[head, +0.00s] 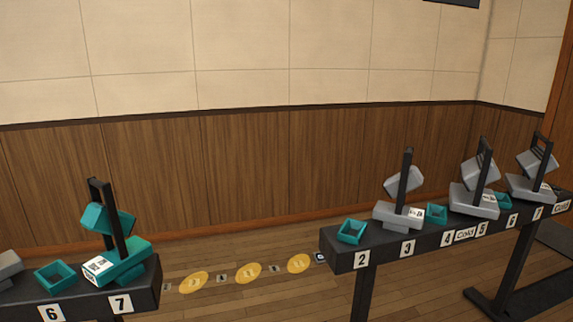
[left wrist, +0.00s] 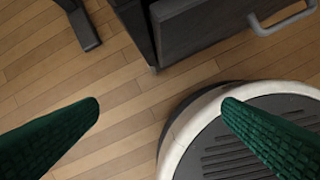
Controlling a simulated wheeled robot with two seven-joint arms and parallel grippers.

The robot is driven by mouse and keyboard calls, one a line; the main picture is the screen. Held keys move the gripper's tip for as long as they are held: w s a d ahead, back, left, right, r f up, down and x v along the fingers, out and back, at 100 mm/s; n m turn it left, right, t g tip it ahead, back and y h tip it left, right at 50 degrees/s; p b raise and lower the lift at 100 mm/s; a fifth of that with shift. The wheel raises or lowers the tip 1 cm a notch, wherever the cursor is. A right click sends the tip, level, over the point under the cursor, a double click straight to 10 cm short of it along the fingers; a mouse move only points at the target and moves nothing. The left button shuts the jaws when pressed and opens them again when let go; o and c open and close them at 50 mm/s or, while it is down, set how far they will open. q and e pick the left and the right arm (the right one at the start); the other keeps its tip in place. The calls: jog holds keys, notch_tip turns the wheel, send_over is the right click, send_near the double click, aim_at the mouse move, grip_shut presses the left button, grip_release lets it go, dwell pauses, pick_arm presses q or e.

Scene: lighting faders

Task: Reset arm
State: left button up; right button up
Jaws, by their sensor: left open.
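No arm or gripper of mine shows in the head view. In the left wrist view my left gripper (left wrist: 165,103) is open and empty, its two dark green fingers wide apart above the wooden floor. My right gripper is in neither view. A teal fader unit (head: 118,252) with a black upright frame stands at position 7 on the left bench (head: 145,287). Grey fader units stand on the right bench (head: 345,258), one near label 3 (head: 398,216) and others (head: 474,200) (head: 530,188) farther right.
Teal open boxes sit on the benches, one on the left (head: 55,277) and one on the right (head: 352,232). Yellow discs (head: 248,272) with small tags lie between the benches. In the left wrist view a dark cabinet (left wrist: 205,28) with a handle stands at the top.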

pick_arm(q)
jog(key=s+f, duration=0.4)
jog(key=f, duration=0.4)
jog(key=s+a+r+p, duration=0.1)
jog(key=s+p, duration=0.6)
jog(key=s+a+r+g+p, duration=0.1)
jog(key=s+a+r+p, duration=0.1)
jog(key=s+p, duration=0.5)
jog(key=shift+g+p, duration=0.3)
jog(key=shift+p, duration=0.15)
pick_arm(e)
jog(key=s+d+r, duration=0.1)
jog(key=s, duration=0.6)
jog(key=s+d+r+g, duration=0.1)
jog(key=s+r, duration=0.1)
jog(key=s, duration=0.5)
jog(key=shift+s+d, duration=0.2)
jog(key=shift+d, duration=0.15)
